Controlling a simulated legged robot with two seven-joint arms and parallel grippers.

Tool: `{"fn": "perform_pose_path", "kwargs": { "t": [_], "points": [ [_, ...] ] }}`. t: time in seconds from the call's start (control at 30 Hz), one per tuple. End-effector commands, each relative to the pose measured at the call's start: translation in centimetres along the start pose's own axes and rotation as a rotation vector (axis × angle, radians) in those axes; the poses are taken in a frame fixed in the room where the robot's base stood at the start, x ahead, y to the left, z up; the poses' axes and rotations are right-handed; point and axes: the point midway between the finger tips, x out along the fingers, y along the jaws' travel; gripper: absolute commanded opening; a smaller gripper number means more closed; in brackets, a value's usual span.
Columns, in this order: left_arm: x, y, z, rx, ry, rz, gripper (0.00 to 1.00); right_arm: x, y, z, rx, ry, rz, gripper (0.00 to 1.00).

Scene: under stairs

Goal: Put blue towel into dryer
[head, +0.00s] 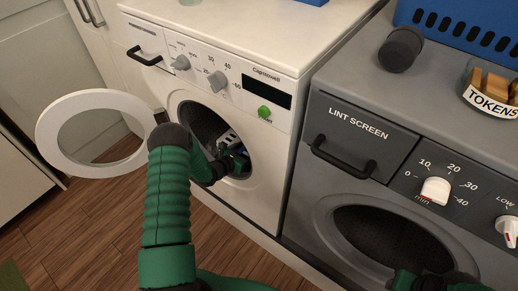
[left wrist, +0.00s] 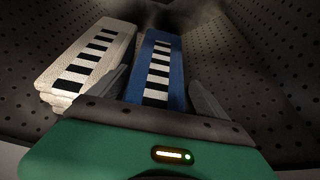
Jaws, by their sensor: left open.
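The blue towel (left wrist: 163,75), folded with a black-and-white striped band, lies inside the perforated drum of the white washer (head: 215,85). My left gripper (left wrist: 160,95) is inside that drum, open, with one finger on each side of the towel's near end. In the head view my left gripper (head: 235,160) shows through the washer's round opening, and the towel is mostly hidden there. The grey dryer (head: 320,160) stands to the right, with a dark round front (head: 390,237). Part of my right arm or gripper shows at the bottom right edge; its fingers cannot be made out.
White folded towels (left wrist: 90,60) lie left of the blue one. The washer's round door (head: 55,135) hangs open to the left. A blue basket (head: 460,25), a dark grey cylinder (head: 400,50) and a token bowl (head: 490,98) stand on the dryer. Wooden floor (head: 100,230) lies in front.

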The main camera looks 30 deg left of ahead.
Motion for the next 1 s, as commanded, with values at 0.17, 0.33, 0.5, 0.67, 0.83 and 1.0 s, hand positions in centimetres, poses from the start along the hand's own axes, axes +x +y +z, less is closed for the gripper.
{"fn": "perform_pose_path", "kwargs": {
  "t": [0.17,0.33,0.5,0.67,0.83,1.0],
  "points": [
    [3.4,0.2,-0.8,0.002,-0.001,-0.003,0.87,1.6,0.0,0.4,0.000,0.000,0.000,0.36],
    [4.8,0.3,-0.5,0.000,0.000,-0.001,0.87,1.8,0.0,0.4,0.000,0.000,0.000,0.36],
    [4.7,0.3,-0.4,0.000,0.000,-0.001,0.86,1.7,0.0,0.4,0.000,0.000,0.000,0.36],
    [4.7,0.3,-0.4,0.000,0.000,-0.001,0.65,1.7,0.0,0.4,0.000,0.000,0.000,0.36],
    [4.7,0.3,-0.4,0.001,0.000,-0.001,0.42,1.7,0.0,0.4,0.000,0.000,0.000,0.36],
    [4.7,0.3,-0.3,0.001,-0.001,-0.001,0.25,1.7,0.0,0.4,0.000,0.000,0.000,0.36]
  ]
}}
